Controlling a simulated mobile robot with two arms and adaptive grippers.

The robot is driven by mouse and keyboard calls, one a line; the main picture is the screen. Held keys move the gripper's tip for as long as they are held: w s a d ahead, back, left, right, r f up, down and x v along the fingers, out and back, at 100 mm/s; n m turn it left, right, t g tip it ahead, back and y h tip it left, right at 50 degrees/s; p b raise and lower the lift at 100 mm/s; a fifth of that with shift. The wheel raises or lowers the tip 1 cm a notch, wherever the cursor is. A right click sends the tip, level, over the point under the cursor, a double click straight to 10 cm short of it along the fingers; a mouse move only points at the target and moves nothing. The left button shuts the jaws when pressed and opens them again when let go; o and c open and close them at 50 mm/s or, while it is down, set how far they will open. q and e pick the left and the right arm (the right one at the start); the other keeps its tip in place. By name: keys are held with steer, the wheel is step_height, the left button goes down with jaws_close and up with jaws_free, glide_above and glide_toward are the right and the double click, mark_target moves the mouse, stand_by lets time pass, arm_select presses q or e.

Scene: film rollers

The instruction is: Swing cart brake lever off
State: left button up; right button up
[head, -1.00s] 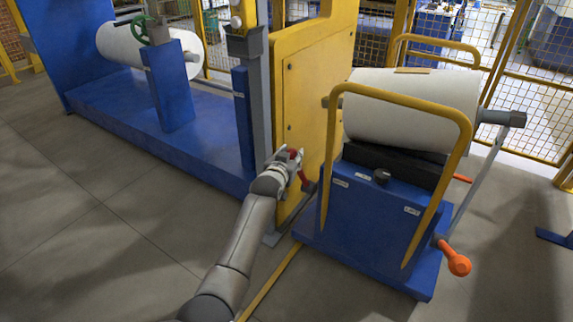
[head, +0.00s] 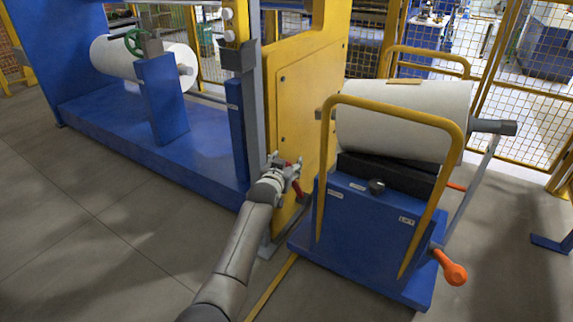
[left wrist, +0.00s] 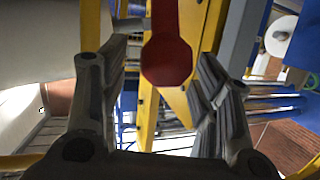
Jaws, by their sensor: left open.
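The cart (head: 365,235) is a blue block with yellow hoop handles, carrying a large white roll (head: 403,120). A red lever (head: 297,188), which I take as the brake lever, is at the cart's left side. My left gripper (head: 285,166) is right at the lever, beside the yellow machine frame. In the left wrist view, the lever's red rounded end (left wrist: 167,62) shows between the two spread fingers, with gaps on both sides. The gripper is open; I see no finger touching the lever. The lever's lower end is partly hidden. My right gripper is not in view.
The yellow machine panel (head: 308,100) stands close behind the gripper. An orange-ended handle (head: 452,268) hangs at the cart's right side. A blue stand (head: 160,100) with another white roll is at the left. The floor (head: 90,235) at the front left is clear.

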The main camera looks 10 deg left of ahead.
arm_select(q)
steer(key=shift+s, duration=0.1)
steer(key=shift+s+a, duration=0.1)
steer(key=shift+s, duration=0.55)
steer(key=v, duration=1)
steer(key=shift+s+r, duration=0.25)
steer(key=shift+f, duration=0.1)
